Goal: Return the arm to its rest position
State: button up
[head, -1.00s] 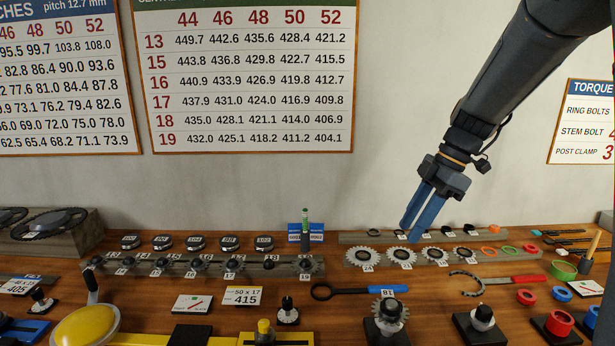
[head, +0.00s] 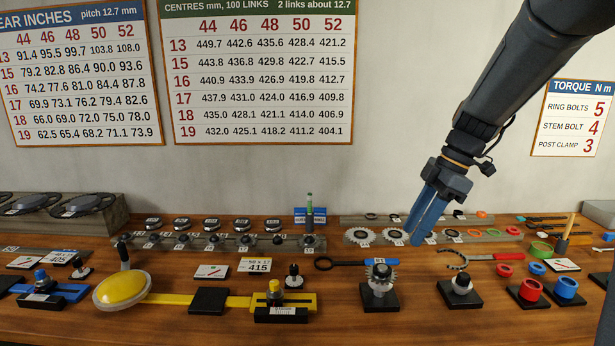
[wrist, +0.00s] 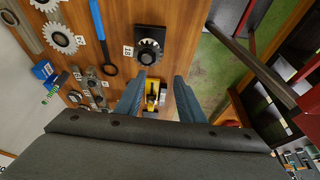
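My gripper (head: 424,226) hangs from the arm at the right of the head view, blue fingers pointing down and left. In the picture it overlaps the row of toothed sprockets (head: 358,237) at the back of the bench; its height above them is hard to judge. In the wrist view my gripper (wrist: 158,82) has its fingers apart, with nothing held between them. A yellow tool (wrist: 152,96) shows in the gap, well beyond the fingertips.
The wooden bench (head: 340,322) carries a yellow-domed tool (head: 122,289), a blue-handled ring tool (head: 350,263), a sprocket on a black stand (head: 380,285), a red-handled tool (head: 490,257) and red and blue cups (head: 530,290). Charts hang on the wall behind.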

jog(key=s+a+f+m+t+h, duration=0.35)
jog(key=s+f+m, duration=0.75)
jog(key=s+m, duration=0.5)
notch_tip(320, 180, down, 12)
jog(key=m+g+b, duration=0.1)
jog(key=g+b, duration=0.2)
jog(key=b, duration=0.7)
jog(key=shift+w+a+h, duration=0.2)
jog(key=shift+a+h, duration=0.15)
jog(key=shift+a, duration=0.05)
jog(key=shift+o, duration=0.5)
